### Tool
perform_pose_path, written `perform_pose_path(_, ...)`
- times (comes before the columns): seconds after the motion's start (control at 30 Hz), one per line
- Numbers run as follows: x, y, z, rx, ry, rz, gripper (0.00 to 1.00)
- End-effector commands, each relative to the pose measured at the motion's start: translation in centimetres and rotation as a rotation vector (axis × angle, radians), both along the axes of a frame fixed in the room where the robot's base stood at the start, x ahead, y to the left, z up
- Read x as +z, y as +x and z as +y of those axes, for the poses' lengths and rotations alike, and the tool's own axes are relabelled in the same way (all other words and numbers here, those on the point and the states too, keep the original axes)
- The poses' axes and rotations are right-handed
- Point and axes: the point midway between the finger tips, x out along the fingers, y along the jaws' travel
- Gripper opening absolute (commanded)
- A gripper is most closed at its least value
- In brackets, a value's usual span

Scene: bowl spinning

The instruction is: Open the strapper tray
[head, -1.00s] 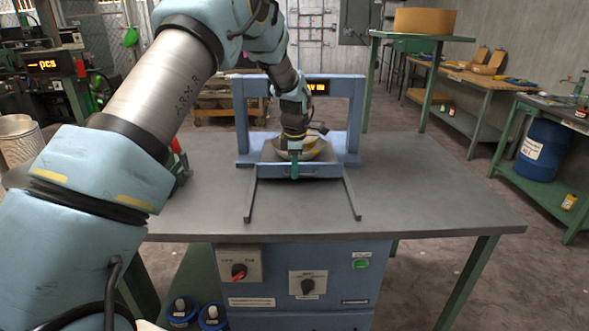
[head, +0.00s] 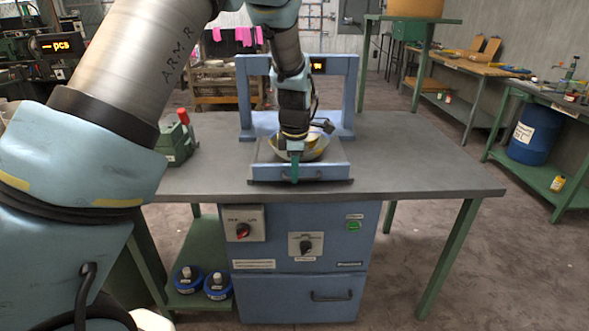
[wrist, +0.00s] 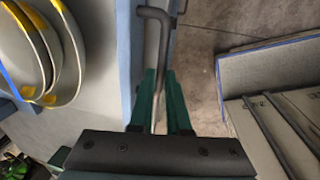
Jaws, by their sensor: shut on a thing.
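The strapper tray (head: 325,172) is a blue-fronted sliding tray on the grey table. It stands pulled out in front of the blue arch (head: 354,98), close to the table's front edge. Its dark handle (wrist: 163,48) runs between my green fingers in the wrist view. My gripper (head: 294,172) points down at the tray's front and is shut on the handle; the wrist view also shows its fingers (wrist: 164,95). Nested bowls (head: 314,148) with yellow marks sit in the tray behind my gripper, and they also show in the wrist view (wrist: 32,58).
A green box with a red knob (head: 176,140) stands on the table (head: 430,165) to the left. The table's right side is clear. A control panel with dials (head: 306,243) and a closed drawer (head: 300,298) are below. Side benches (head: 460,75) stand at the right.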

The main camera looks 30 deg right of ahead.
Motion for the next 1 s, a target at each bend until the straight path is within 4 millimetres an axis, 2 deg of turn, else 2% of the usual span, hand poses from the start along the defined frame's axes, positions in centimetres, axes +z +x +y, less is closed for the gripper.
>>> perform_pose_path(0.43,0.04,-0.16,0.08,0.0,0.0,-0.001,0.0)
perform_pose_path(0.47,0.04,-0.16,0.08,0.0,0.0,-0.001,0.16)
perform_pose_path(0.7,0.03,-0.15,0.08,0.0,0.0,-0.001,0.43)
perform_pose_path(1.0,0.2,-0.18,0.06,0.0,-0.002,-0.001,0.45)
